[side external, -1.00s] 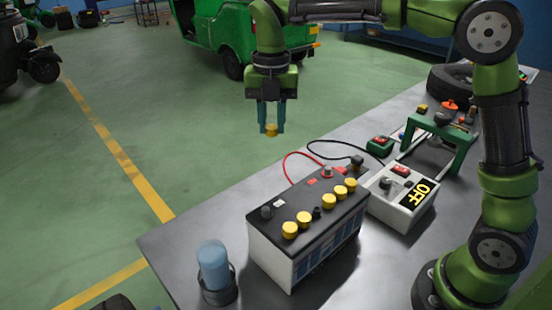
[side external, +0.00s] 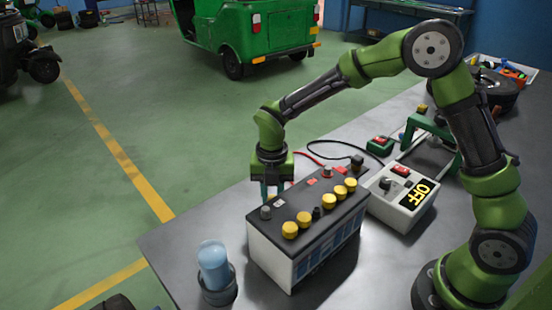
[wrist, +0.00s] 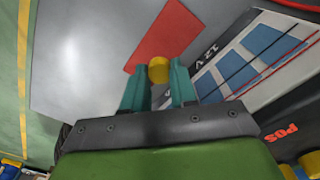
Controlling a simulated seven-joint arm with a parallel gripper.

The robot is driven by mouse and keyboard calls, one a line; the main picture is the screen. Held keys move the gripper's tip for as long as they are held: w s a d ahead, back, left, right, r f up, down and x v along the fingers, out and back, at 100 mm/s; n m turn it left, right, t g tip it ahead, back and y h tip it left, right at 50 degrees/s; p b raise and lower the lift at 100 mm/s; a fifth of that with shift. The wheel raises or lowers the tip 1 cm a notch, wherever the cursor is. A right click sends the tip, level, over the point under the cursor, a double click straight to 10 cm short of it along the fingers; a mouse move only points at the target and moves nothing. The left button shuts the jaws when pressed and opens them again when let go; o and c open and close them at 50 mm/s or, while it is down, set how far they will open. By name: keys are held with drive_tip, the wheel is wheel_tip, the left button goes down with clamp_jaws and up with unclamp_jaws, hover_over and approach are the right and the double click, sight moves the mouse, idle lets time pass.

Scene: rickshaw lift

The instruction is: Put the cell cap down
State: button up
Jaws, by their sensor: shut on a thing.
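The yellow cell cap (wrist: 158,70) is held between the two teal fingertips of my gripper (wrist: 157,82) in the wrist view. In the side view my gripper (side external: 275,188) is lowered behind the far long side of the battery (side external: 268,255); the battery hides the fingertips and the held cap. A flat red patch (wrist: 168,32) lies on the grey table directly beyond the cap in the wrist view. I cannot tell whether the cap touches it. The battery's labelled side (wrist: 262,50) is to the right of the fingers.
Several yellow caps (side external: 290,230) sit on the battery top. A blue bottle (side external: 213,264) in a dark holder stands left of the battery. Bare table (wrist: 90,60) lies left of the fingers.

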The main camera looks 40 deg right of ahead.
drive_tip(key=shift+f, duration=2.25)
drive_tip(key=shift+f, duration=0.15)
drive_tip(key=o, duration=0.8)
drive_tip(key=shift+o, duration=0.2)
